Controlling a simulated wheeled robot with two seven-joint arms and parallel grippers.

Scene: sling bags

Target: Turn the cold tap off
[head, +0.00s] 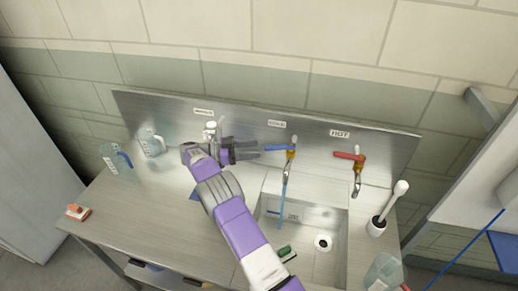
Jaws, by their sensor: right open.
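The cold tap (290,157) stands at the back of the sink under a label reading COLD. Its blue lever (279,147) points left, and a blue stream of water (283,205) runs from its spout into the sink basin (318,222). My right gripper (254,151) is open, just left of the lever's free end, with its fingers pointing right. A small gap seems to lie between them, but contact is hard to tell. My left gripper is not in view.
The hot tap (357,169) with a red lever stands to the right. A white fitting (210,130) is behind my right wrist. Jugs (116,160) stand at the left, a white-handled brush (398,192) at the right. A green brush (286,252) lies at the basin's front edge.

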